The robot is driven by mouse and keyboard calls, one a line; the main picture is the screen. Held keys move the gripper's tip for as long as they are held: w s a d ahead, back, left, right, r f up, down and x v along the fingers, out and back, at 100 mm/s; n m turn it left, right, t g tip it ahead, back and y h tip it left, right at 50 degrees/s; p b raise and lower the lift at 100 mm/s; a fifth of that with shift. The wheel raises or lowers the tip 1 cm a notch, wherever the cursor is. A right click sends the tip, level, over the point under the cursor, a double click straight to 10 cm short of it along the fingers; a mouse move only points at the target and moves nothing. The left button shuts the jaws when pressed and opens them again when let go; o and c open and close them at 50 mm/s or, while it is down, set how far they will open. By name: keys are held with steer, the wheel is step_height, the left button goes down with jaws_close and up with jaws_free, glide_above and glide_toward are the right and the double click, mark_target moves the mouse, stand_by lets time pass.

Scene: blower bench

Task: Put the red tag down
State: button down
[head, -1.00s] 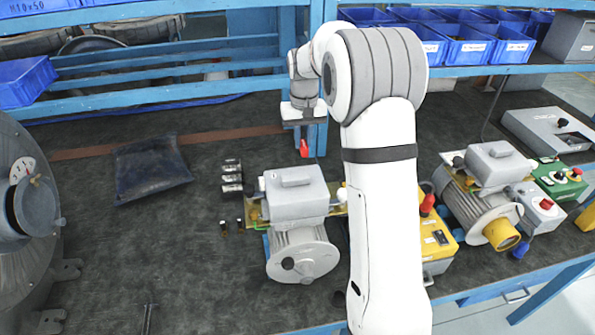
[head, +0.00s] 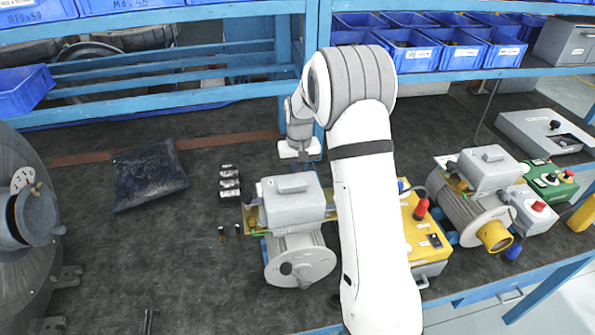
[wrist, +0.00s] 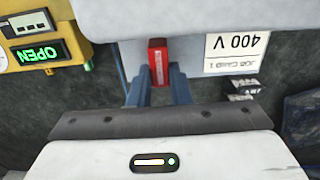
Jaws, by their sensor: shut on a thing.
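The red tag (wrist: 158,62) shows in the wrist view between the two blue-grey fingers of my gripper (wrist: 159,88), which is shut on it. The tag lies close to the lower edge of a large grey box surface; I cannot tell whether they touch. In the head view my gripper (head: 299,150) is low behind the grey terminal box (head: 292,198) of the nearer motor (head: 300,262). The fingertips and the tag are hidden there.
A white job card (wrist: 236,52) reading 400 V lies beside the tag. Several small black blocks (head: 230,183) and a dark bag (head: 150,173) lie left, with bare mat between.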

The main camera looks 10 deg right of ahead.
steer(key=c, duration=1.3)
jaws_free()
steer(key=shift+f, duration=0.1)
steer(key=shift+c, duration=0.2)
step_height(320, 180, up, 11)
steer(key=b, duration=0.2)
steer(key=s+r+t, duration=0.1)
steer(key=s+r, duration=0.6)
steer(key=s, duration=0.2)
steer(key=s+f+t, duration=0.2)
steer(key=s, duration=2.2)
steer(key=shift+s+a+t, duration=0.2)
steer(key=shift+t, duration=0.1)
